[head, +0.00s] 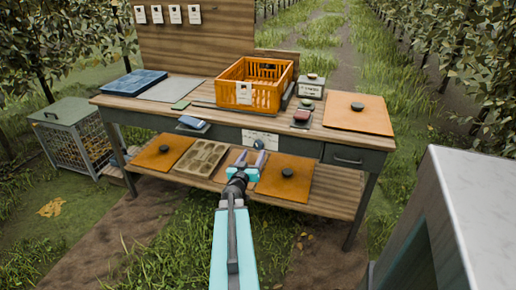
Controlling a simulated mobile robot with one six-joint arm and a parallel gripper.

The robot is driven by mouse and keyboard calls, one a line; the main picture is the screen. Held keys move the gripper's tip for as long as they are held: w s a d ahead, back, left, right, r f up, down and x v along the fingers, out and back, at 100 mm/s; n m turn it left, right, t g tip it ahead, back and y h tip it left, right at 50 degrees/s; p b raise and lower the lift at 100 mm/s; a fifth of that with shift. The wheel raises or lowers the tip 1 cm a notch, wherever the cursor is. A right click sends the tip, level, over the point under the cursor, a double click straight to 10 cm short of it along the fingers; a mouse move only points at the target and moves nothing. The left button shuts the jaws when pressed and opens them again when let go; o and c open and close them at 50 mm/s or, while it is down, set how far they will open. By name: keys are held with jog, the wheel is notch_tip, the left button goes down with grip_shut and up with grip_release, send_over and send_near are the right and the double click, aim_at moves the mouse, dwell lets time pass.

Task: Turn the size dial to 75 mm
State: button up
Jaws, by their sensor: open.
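The size dial (258,144) appears to be the small dark round knob on the front of the workbench, just below a white label plate (260,136) with print too small to read. My gripper (251,157) is in front of the bench, its two fingers spread and nothing visible between them. In the picture the fingertips lie just below the dial. I cannot tell how far apart they are in depth. The dial's pointer and setting are too small to read.
An orange crate (231,93) stands on the workbench (180,116). A blue tray (135,82) is at its left and an orange board (374,116) at its right. The lower shelf holds a divided tray (201,160) and orange boards. A wire cage (77,137) stands left.

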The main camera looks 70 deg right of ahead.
aim_at(258, 147)
jog(key=shift+w+d, duration=0.15)
jog(key=shift+d, duration=2.75)
